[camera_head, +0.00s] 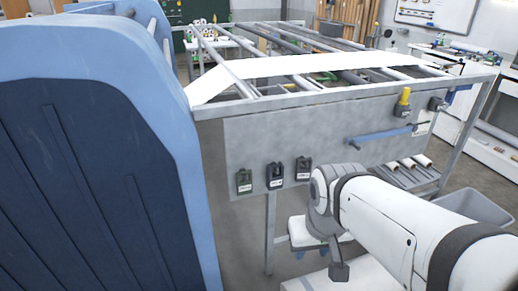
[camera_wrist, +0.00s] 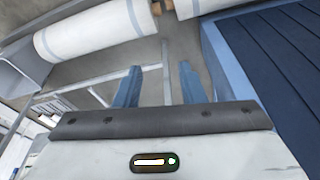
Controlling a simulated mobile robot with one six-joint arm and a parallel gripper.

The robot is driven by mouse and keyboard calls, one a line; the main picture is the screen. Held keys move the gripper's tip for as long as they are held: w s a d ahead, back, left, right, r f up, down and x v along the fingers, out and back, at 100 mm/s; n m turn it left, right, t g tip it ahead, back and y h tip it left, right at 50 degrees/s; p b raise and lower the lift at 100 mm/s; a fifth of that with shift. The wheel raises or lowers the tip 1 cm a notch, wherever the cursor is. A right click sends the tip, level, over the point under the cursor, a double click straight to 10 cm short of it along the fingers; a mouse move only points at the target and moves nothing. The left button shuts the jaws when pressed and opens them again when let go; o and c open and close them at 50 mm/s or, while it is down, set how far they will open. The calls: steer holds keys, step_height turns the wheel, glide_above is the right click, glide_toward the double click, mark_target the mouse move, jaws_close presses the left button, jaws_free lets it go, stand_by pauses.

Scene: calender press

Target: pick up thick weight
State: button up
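Three small dark weight-like blocks hang in a row on the grey panel below the frame in the head view. The left block (camera_head: 244,182) looks greenish, the middle block (camera_head: 274,175) and the right block (camera_head: 303,169) look black. Each has a small pale label, too small to read, so I cannot tell which one is the thick weight. My gripper (camera_wrist: 160,74) shows in the wrist view with its two blue fingers apart and nothing between them. No weight shows in the wrist view. In the head view my arm is right of the blocks, apart from them.
A large blue machine housing (camera_head: 85,165) fills the left of the head view. The metal frame (camera_head: 345,98) carries rods and a white sheet (camera_head: 300,66). A blue handle (camera_head: 380,138) and yellow-topped part (camera_head: 403,103) are on the panel. White rolls (camera_wrist: 95,35) show in the wrist view.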

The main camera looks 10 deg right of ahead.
steer(key=shift+o, duration=0.7)
steer(key=shift+w+f, duration=0.1)
steer(key=shift+w, duration=0.05)
steer(key=o, duration=0.6)
steer(key=w+d+f+t+b, duration=0.2)
steer(key=w+f+b, duration=0.3)
steer(key=w, duration=0.4)
steer(key=shift+w+d+t+h, duration=0.35)
steer(key=shift+t+h, duration=0.05)
steer(key=shift+t, duration=0.3)
steer(key=shift+o, duration=0.4)
steer(key=w+d+f+t+b, duration=0.1)
steer(key=w+f+t+b, duration=0.3)
steer(key=w, duration=0.6)
steer(key=shift+w+d+b, duration=0.2)
steer(key=shift+d+b, duration=0.05)
steer(key=shift+b, duration=0.2)
steer(key=n+t+y+b, duration=0.2)
steer(key=t+y+b, duration=0.2)
steer(key=t+b, duration=0.15)
glide_toward(276, 181)
steer(key=w+f, duration=0.1)
steer(key=shift+r+b+x, duration=0.15)
steer(key=shift+b+x, duration=0.1)
steer(key=shift+x, duration=1.95)
steer(key=shift+r+b+x, duration=0.2)
steer(key=shift+b+x, duration=0.05)
steer(key=shift+x, duration=1.9)
